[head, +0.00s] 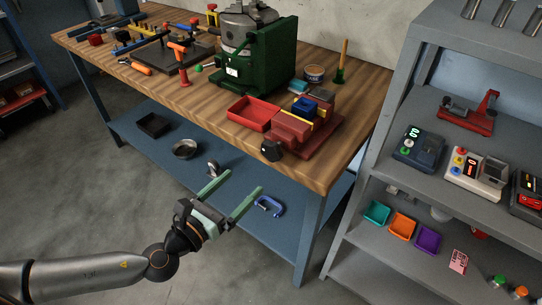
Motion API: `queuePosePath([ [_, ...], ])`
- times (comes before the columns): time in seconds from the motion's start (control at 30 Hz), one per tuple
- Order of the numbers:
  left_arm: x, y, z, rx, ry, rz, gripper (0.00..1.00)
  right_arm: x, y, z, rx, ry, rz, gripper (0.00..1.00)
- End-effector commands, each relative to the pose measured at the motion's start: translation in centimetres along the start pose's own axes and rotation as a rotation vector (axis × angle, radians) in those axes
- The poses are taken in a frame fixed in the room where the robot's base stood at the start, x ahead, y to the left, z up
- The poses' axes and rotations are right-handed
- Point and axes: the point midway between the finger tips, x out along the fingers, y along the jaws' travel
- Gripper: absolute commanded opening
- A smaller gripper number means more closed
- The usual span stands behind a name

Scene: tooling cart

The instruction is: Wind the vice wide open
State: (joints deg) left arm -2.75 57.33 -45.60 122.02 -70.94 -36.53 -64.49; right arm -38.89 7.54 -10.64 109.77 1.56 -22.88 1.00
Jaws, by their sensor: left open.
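The vice (318,133) is dark red and sits at the front right corner of the wooden workbench. A blue block (305,106) and a yellow strip show between or by its jaws; how far the jaws are apart is hard to tell. A black knob or handle (271,150) sticks out at its front, over the bench edge. My left gripper (238,187) has two green fingers spread wide and nothing between them. It is in front of the bench, below and left of the black handle, and apart from it. My right gripper is not in view.
A red tray (252,113) lies left of the vice, with a green machine (255,62) behind it. The bench's lower shelf (160,150) holds a bowl and a blue clamp (269,206). A grey shelf unit (400,110) stands close on the right. The floor at left is clear.

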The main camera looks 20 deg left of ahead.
Motion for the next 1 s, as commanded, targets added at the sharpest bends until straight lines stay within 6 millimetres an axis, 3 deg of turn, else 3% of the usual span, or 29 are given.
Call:
queuePosePath([
  [0.1,-0.1,0.0,1.0,0.150,-0.038,-0.028,0.96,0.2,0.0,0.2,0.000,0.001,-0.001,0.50],
  [0.27,0.7,-0.1,1.4,0.186,-0.050,-0.032,0.96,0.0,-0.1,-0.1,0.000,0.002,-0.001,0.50],
  [0.8,10.0,-0.5,1.9,0.179,-0.049,-0.033,0.96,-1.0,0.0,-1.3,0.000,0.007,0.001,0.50],
  [1.0,11.9,-0.5,1.8,0.178,-0.046,-0.032,0.96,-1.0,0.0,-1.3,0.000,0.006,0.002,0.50],
])
